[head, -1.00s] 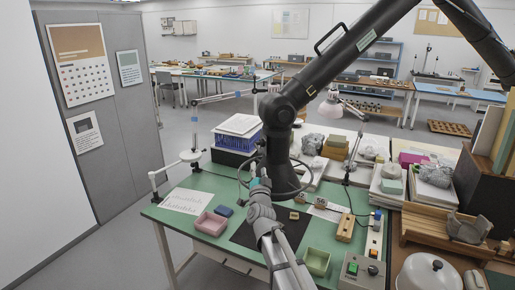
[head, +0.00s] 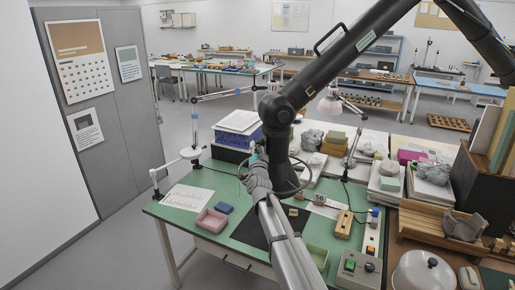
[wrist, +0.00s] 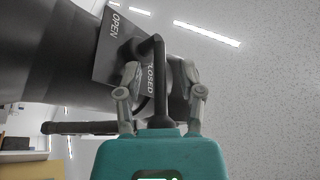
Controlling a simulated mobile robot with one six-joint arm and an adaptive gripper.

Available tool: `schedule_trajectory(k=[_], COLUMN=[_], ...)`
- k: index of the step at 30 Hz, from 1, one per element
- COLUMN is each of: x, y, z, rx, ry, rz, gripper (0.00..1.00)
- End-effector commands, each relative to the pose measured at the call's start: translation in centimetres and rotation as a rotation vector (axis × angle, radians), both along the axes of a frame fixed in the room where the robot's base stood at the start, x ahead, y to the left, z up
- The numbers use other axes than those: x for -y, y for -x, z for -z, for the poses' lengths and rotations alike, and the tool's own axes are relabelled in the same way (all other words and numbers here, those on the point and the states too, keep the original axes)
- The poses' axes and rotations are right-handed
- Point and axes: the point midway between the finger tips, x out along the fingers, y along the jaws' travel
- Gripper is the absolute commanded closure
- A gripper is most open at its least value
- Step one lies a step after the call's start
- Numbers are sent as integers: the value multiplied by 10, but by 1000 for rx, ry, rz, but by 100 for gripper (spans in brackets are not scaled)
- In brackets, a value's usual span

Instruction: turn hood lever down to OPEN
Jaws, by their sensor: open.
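The dark hood lever (wrist: 157,95) shows in the wrist view, in front of a dark plate (wrist: 112,42) marked OPEN and CLOSED. The lever stands by the CLOSED word, with OPEN at the upper left. My gripper (wrist: 159,74) is open, with one finger on each side of the lever. I cannot tell whether either finger touches it. In the head view, my gripper (head: 254,165) is beside the lower end of the black hood arm (head: 277,115), near a dark ring (head: 305,183). The lever is too small or hidden to make out there.
Below is a green table (head: 175,225) with a pink tray (head: 211,220), a blue block (head: 224,208) and a dark mat (head: 250,232). A blue crate (head: 237,136) stands behind. A control box (head: 358,267) is at the front right.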

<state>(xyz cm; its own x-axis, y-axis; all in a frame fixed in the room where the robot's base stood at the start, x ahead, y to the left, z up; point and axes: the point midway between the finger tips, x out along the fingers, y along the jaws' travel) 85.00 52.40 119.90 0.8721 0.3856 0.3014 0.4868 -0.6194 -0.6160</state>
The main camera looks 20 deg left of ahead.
Motion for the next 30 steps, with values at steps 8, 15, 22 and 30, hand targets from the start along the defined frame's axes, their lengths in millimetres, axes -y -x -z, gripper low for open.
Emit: schedule_trajectory(k=[8,15,22,30], x=[0,0,0,-9], y=[0,0,0,5], z=[0,0,0,3], rx=[0,0,0,15], ry=[0,0,0,-14], rz=[0,0,0,-8], gripper=[60,100,100,100])
